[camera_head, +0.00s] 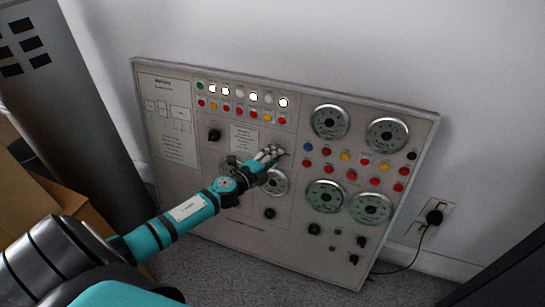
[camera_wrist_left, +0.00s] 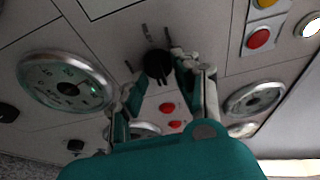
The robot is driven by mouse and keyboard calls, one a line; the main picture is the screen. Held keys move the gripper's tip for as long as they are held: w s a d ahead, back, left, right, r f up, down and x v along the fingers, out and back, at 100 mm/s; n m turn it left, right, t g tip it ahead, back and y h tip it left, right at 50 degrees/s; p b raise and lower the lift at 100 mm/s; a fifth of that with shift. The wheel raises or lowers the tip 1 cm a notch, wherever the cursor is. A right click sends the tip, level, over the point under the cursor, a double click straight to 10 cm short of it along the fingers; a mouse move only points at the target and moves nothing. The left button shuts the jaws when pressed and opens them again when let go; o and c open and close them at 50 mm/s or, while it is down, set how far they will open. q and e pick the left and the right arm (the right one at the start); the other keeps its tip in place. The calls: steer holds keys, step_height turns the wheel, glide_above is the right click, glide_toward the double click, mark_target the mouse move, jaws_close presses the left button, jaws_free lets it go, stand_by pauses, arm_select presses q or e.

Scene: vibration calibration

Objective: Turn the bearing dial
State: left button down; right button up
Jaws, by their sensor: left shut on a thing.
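A grey control panel (camera_head: 215,185) leans against the wall, with knobs, lamps, buttons and round gauges. My left gripper (camera_head: 274,154) reaches its middle, just above a round gauge (camera_head: 275,183). In the left wrist view my left gripper (camera_wrist_left: 156,73) is shut on a black dial knob (camera_wrist_left: 157,62), with one finger on each side. Small marks surround the knob, too small to read. The head view hides this knob behind the fingers. I cannot tell from its label whether it is the bearing dial. My right gripper is not in view.
Other black knobs sit on the panel, one at upper left (camera_head: 215,135) and one below the gauge (camera_head: 269,213). A dark cabinet (camera_head: 75,95) and a cardboard box (camera_head: 60,205) stand at left. A plugged cable (camera_head: 415,252) hangs at right.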

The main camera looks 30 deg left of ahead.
arm_select(q)
steer(key=shift+f, duration=0.1)
steer(key=c, duration=1.3)
jaws_free()
steer(key=s, duration=0.4)
steer(key=s+r, duration=0.1)
steer(key=s, duration=0.3)
steer(key=s+r, duration=0.1)
steer(key=s, duration=0.2)
steer(key=shift+s+a+r, duration=0.2)
steer(key=shift+s+a, duration=0.1)
steer(key=shift+s, duration=0.1)
